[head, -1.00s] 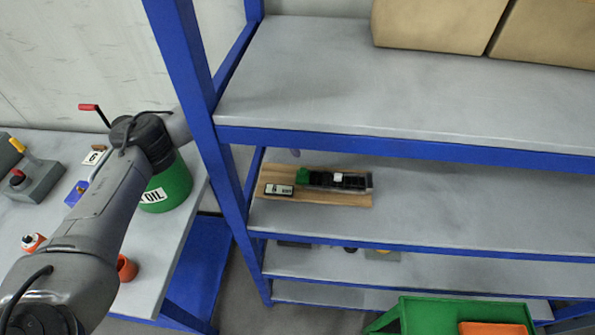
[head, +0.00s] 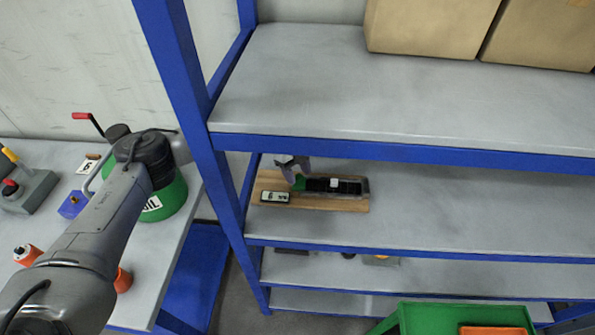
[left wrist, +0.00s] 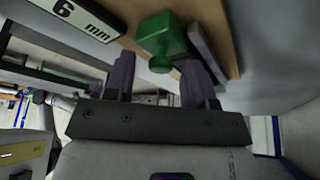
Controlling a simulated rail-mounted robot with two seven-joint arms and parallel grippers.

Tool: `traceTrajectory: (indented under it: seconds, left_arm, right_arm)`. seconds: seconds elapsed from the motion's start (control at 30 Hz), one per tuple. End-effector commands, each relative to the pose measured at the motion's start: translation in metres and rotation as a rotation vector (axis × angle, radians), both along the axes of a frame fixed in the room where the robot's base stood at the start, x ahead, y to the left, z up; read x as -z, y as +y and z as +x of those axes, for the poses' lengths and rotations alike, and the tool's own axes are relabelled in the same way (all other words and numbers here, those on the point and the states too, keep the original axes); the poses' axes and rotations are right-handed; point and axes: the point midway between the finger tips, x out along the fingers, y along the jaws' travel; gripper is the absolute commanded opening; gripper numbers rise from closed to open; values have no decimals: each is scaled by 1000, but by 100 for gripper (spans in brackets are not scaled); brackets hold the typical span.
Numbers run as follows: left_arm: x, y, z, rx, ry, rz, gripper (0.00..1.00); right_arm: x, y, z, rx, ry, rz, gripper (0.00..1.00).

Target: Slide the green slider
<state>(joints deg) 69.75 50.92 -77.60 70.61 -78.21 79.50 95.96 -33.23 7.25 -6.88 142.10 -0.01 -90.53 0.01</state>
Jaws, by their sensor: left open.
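The green slider (head: 298,185) sits at the left end of a black rail (head: 345,188) on a wooden board (head: 345,205), on the middle shelf. In the left wrist view the green slider (left wrist: 162,34) is a block with a round knob. My left gripper (head: 291,163) reaches in behind the shelf post and hangs at the slider, partly hiding it. In the left wrist view the open fingers of my left gripper (left wrist: 158,62) stand on either side of the knob, with visible space between. Whether a finger touches the slider I cannot tell. My right gripper is not in view.
A "6 mm" label (head: 275,197) lies on the board in front of the slider. The upper shelf's blue edge (head: 400,149) runs above, and a blue post (head: 190,100) stands left. The shelf right of the board is clear. A green can (head: 166,200) stands on the left table.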

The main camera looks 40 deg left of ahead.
Motion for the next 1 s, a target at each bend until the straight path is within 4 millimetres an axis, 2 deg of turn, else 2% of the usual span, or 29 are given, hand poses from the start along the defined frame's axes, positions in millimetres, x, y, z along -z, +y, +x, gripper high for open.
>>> traceTrajectory:
  seconds: [0.2, 0.7, 1.0]
  left_arm:
    - [0, 0, 0, 1, 0, 0, 49]
    - [0, 0, 0, 1, 0, 0, 2]
    - [-1, 0, 0, 3, 0, -1, 0]
  right_arm:
    - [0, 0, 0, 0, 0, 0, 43]
    - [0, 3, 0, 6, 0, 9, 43]
    - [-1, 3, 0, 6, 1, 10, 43]
